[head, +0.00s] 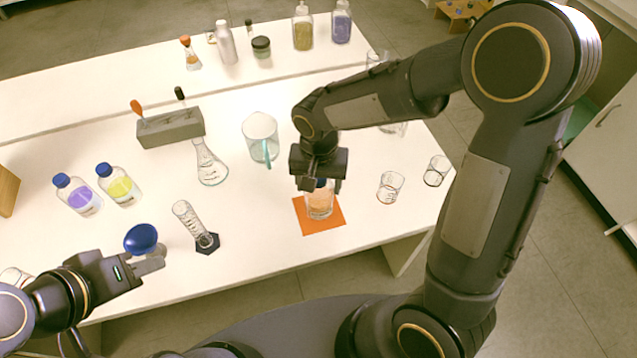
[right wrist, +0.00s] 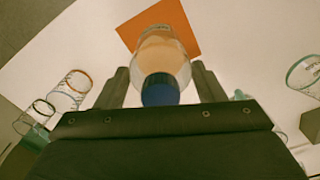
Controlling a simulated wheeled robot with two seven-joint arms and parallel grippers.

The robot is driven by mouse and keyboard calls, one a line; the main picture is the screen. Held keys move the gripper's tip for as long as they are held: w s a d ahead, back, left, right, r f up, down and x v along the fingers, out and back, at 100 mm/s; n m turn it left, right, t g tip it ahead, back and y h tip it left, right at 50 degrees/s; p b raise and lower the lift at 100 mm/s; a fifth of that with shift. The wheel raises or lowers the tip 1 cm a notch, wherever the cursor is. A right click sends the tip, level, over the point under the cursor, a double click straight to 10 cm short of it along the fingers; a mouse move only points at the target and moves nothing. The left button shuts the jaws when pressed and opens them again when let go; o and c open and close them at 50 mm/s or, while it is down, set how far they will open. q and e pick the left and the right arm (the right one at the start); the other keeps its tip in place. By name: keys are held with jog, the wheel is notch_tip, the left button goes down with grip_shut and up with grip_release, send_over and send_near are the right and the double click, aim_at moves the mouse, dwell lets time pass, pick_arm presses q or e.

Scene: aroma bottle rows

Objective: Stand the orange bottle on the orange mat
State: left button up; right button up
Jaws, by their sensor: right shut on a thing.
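The orange bottle (head: 319,203) is clear, with orange contents and a blue cap (right wrist: 160,90). It is upright over the orange mat (head: 335,222), its base within the mat's outline in the head view. I cannot tell whether it touches the mat. My right gripper (head: 320,184) is shut on the bottle near its top, fingers on both sides in the right wrist view (right wrist: 160,88). The mat also shows beyond the bottle there (right wrist: 188,28). My left gripper (head: 155,266) is at the table's front left; its finger gap is unclear.
A blue round object (head: 141,238) is by my left gripper. A cylinder (head: 190,218), a flask (head: 209,165) and a jug (head: 261,138) stand left of the mat. Two small glasses, one here (head: 389,187), stand right. Purple (head: 78,196) and yellow (head: 118,187) bottles are further left.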

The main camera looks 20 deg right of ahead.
jog(key=shift+f, duration=0.4)
jog(key=shift+f, duration=0.15)
jog(key=o, duration=1.3)
jog(key=shift+c, duration=0.2)
